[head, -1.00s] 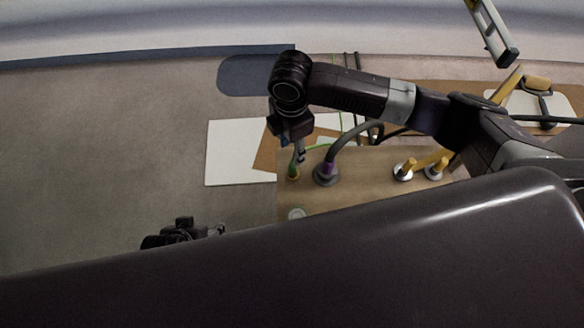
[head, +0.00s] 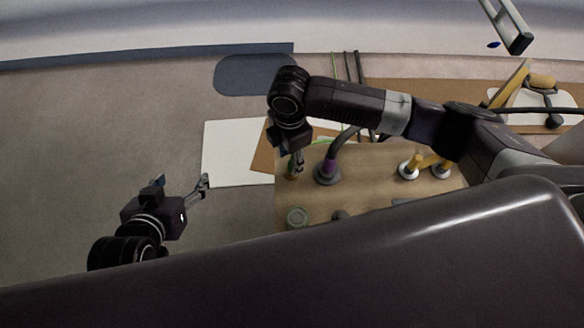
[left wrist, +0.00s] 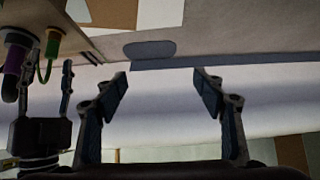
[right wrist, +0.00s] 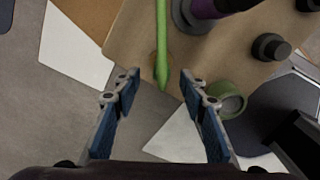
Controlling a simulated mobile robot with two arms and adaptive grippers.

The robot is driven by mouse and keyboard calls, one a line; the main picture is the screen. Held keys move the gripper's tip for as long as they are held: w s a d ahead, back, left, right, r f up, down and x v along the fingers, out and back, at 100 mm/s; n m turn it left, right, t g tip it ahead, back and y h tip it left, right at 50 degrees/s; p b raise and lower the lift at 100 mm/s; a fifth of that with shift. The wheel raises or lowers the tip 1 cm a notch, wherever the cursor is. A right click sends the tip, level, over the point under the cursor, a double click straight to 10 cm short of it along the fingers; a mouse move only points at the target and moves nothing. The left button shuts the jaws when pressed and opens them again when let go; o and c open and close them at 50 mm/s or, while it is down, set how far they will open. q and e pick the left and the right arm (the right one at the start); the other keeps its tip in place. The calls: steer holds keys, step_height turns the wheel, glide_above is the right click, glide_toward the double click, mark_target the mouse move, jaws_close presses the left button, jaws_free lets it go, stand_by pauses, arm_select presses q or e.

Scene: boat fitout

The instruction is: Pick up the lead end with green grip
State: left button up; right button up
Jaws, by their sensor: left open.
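The green lead end (right wrist: 162,40) shows as a slim green length between and beyond the fingertips of my right gripper (right wrist: 159,80), at the edge of the wooden board. My right gripper is open in its wrist view; I see no contact with the green piece. In the head view my right gripper (head: 297,164) hangs over the board's left end and partly hides the green lead end. In the left wrist view a green cable (left wrist: 45,70) curves beside my right gripper. My left gripper (left wrist: 162,82) is open and empty, left of the board in the head view (head: 205,182).
A thick lead with a purple grip (head: 328,168) stands right beside the green one on the wooden board (head: 375,185). A green round cap (right wrist: 228,97) and yellow-handled pieces (head: 411,166) are also there. White sheets (head: 235,150) lie left. The floor further left is clear.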

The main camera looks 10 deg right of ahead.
mark_target(291, 168)
step_height(291, 168, down, 2)
steer(key=shift+d+f+b, duration=0.1)
steer(key=shift+f+b, duration=0.15)
steer(key=shift+b, duration=0.45)
step_height(291, 168, down, 2)
steer(key=shift+s+f+b, duration=0.1)
steer(key=shift+f+b, duration=0.1)
steer(key=shift+b, duration=0.35)
steer(key=shift+f, duration=0.2)
arm_select(q)
steer(key=w+d+r+t+h, duration=0.2)
steer(key=w+r+t, duration=0.5)
steer(key=r, duration=0.5)
steer(key=shift+d, duration=0.7)
arm_select(e)
steer(key=shift+c, duration=0.3)
jaws_close()
